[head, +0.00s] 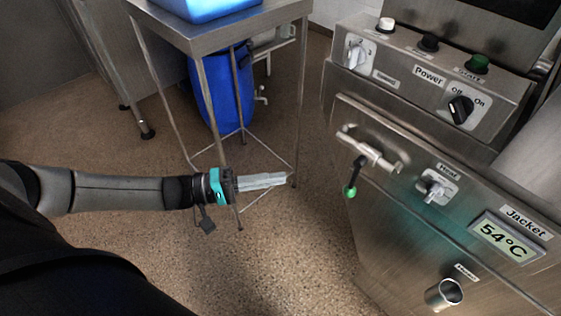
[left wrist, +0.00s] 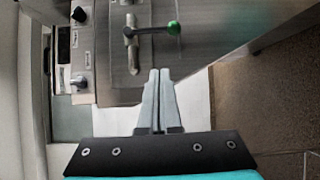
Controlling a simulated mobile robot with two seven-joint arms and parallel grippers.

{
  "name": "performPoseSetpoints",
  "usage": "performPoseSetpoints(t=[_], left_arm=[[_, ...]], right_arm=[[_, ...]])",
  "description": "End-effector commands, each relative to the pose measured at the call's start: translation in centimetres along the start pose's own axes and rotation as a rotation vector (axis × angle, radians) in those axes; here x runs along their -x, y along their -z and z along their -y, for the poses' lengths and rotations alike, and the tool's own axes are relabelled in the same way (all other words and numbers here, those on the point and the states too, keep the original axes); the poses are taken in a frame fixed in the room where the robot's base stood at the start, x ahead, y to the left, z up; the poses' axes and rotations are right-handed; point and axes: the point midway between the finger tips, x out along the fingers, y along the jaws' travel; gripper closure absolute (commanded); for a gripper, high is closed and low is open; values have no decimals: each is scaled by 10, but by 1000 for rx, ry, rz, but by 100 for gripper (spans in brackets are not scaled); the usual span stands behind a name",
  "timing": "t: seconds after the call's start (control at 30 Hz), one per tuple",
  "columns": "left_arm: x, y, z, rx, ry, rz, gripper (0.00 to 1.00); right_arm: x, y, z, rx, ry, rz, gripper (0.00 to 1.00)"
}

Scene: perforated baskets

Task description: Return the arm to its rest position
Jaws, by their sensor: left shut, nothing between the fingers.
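My left gripper (head: 262,181) reaches in from the left in the head view, over the floor and short of the steel machine. It is shut and empty, with its two pale fingers together; it also shows in the left wrist view (left wrist: 158,85). A gap lies between its fingertips and the valve handle with a green knob (head: 351,188) on the machine's front. In the left wrist view the green-tipped handle (left wrist: 155,30) is beyond the fingertips. My right gripper is not in view.
The steel machine (head: 400,240) fills the right side, with knobs, a 54°C display (head: 505,237) and a pipe outlet (head: 443,294). A steel table (head: 222,35) with a blue bin on it stands behind, a blue barrel (head: 222,90) under it. The speckled floor (head: 290,255) is open.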

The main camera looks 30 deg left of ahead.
Motion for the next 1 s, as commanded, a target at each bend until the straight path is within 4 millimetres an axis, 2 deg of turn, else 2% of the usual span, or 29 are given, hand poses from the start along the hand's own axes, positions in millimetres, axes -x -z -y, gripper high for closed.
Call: performPoseSetpoints(t=[0.27, 0.37, 0.47, 0.6, 0.77, 0.87, 0.97, 1.0], left_arm=[[2, 1, 1, -7, 2, -4, 100], [-1, 7, 11, -62, 22, -33, 100], [-5, 20, 36, -192, 81, -99, 100], [-2, 46, 90, -442, 250, -221, 100], [20, 61, 163, -682, 529, -303, 100], [44, 56, 212, -789, 732, -297, 100], [74, 36, 262, -861, 944, -237, 100], [86, 23, 282, -881, 1028, -196, 100]], right_arm=[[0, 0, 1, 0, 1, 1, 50], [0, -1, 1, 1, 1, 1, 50], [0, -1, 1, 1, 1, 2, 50], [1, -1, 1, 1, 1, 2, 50], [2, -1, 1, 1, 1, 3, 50], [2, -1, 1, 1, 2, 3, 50], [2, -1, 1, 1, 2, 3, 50], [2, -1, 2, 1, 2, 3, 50]])
